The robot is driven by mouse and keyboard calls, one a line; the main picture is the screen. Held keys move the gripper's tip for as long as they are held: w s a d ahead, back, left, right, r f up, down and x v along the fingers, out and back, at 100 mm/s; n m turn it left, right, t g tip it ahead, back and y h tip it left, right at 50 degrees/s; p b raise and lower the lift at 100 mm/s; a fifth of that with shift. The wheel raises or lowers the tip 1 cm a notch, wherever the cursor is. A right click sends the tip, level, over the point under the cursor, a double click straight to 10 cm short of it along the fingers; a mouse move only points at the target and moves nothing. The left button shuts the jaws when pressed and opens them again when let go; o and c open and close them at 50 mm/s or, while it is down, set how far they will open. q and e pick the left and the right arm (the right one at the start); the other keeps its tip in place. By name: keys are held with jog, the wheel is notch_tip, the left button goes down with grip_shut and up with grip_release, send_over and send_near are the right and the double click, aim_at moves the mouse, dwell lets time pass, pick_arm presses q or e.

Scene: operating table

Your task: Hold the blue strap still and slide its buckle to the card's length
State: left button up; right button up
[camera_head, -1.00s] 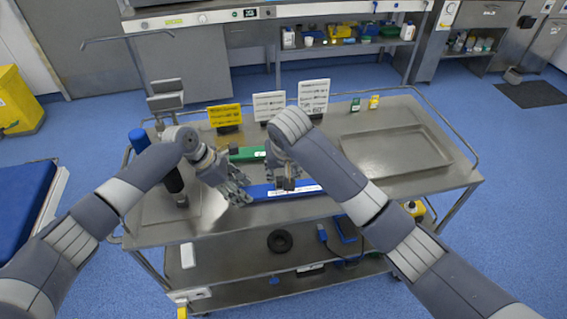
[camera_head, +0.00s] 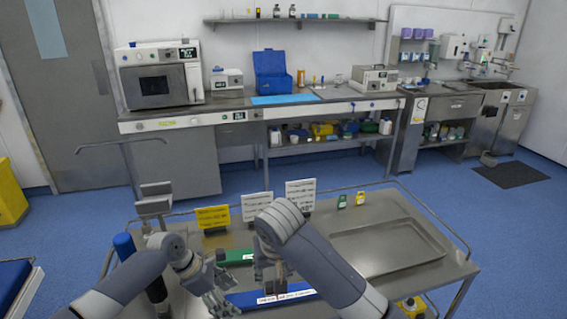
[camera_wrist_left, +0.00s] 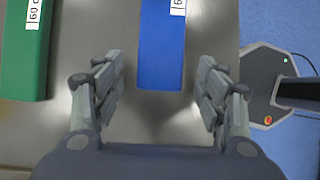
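The blue strap (camera_head: 243,299) lies flat on the steel cart top, with a white printed label (camera_head: 285,297). It also shows in the left wrist view (camera_wrist_left: 162,50), its near end in line with the gap between my fingers. My right gripper (camera_head: 271,286) points down over the strap's middle. Its fingertips are too small to read, and I cannot make out the buckle. Three cards, yellow (camera_head: 213,218) and white (camera_head: 257,207) (camera_head: 300,194), stand behind.
A green strap (camera_head: 235,257) lies behind the blue one; its label shows in the left wrist view (camera_wrist_left: 33,14). An empty tray (camera_head: 435,255) fills the cart's right side. A blue-capped dark post (camera_head: 124,245) stands left. Small green (camera_head: 341,201) and yellow (camera_head: 360,198) tags stand at the back.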

pick_arm(q)
jog(key=shift+r, duration=0.1)
jog(key=v, duration=1.2)
jog(key=shift+a, duration=0.15)
